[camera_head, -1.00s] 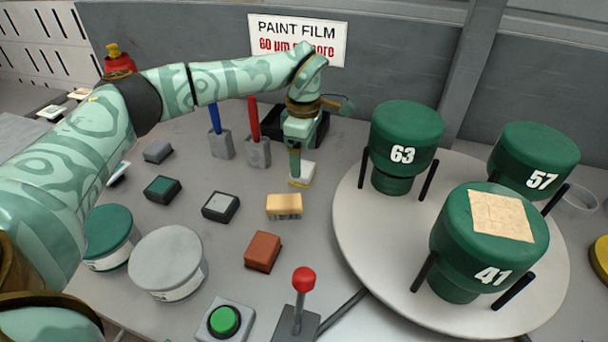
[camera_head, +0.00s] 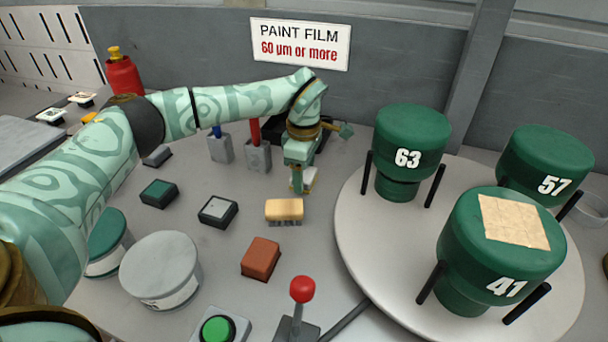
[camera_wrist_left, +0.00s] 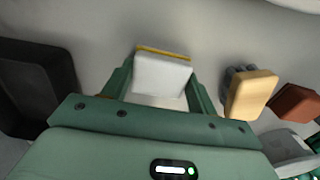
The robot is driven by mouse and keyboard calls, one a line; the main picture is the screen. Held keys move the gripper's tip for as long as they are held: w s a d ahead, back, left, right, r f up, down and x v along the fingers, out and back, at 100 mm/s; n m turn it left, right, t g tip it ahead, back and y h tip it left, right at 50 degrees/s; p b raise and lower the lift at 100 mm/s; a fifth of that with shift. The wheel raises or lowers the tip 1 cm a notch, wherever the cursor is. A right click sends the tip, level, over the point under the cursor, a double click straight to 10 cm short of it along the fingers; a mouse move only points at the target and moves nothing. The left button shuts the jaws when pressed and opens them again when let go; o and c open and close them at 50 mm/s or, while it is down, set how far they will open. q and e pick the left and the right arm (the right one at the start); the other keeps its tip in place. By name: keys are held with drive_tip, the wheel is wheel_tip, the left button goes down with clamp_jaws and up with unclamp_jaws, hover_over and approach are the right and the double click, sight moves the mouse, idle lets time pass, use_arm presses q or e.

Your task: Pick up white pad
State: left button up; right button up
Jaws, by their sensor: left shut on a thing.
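The white pad (camera_wrist_left: 160,76) has a yellow strip along one edge and sits between the two fingers of my left gripper (camera_wrist_left: 158,92) in the left wrist view. In the head view the white pad (camera_head: 309,179) shows partly behind my left gripper (camera_head: 298,184), which points down behind the tan-topped brush. The gripper is shut on the pad. Whether the pad is clear of the table is hard to tell. My right gripper is not in view.
A tan brush (camera_head: 284,210), a red-brown block (camera_head: 261,258) and a grey-topped pad (camera_head: 218,210) lie nearby. A round turntable (camera_head: 375,244) with green numbered cylinders stands right. A red-knobbed lever (camera_head: 302,290) and green button (camera_head: 217,330) are in front.

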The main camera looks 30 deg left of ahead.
use_arm(q)
drive_tip(key=r+p, duration=0.1)
drive_tip(key=r, duration=0.2)
drive_tip(key=r+p, duration=0.1)
drive_tip(key=shift+s+d+r+p, duration=0.15)
drive_tip(key=shift+s+r+p, duration=0.1)
drive_tip(key=shift+r+p, duration=0.05)
drive_tip(key=s+d+r+p, duration=0.5)
drive_tip(key=s+r, duration=0.3)
drive_tip(key=s, duration=0.4)
drive_tip(key=shift+d+r, duration=0.15)
drive_tip(key=shift+d, duration=0.55)
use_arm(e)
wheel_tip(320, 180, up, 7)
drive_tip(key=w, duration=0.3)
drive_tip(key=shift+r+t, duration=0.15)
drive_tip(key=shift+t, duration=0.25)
